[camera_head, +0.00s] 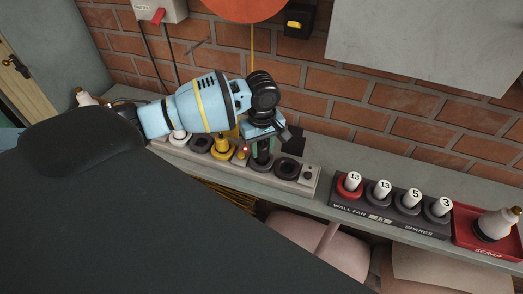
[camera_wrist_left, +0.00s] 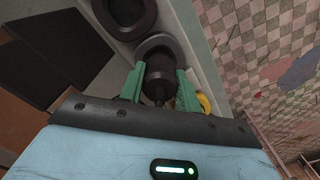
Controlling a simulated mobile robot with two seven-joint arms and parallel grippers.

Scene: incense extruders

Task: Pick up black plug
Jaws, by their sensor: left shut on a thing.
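The black plug (camera_wrist_left: 159,72) is between the green fingers of my left gripper (camera_wrist_left: 158,84) in the left wrist view. The fingers are shut on its sides. A grey round socket ring (camera_wrist_left: 160,42) is directly behind the plug; I cannot tell whether the plug is seated in it or lifted clear. In the head view my left gripper (camera_head: 262,152) points down over the power strip (camera_head: 309,177), and the plug is mostly hidden by the fingers and wrist. My right gripper is not in view.
A yellow plug (camera_head: 221,146) and a white plug (camera_head: 179,136) stand on the strip left of my gripper. An empty dark socket (camera_head: 288,168) is to its right. Further right are a tray (camera_head: 364,212) of numbered white fuses and a red scrap tray (camera_head: 463,229). A brick wall stands behind.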

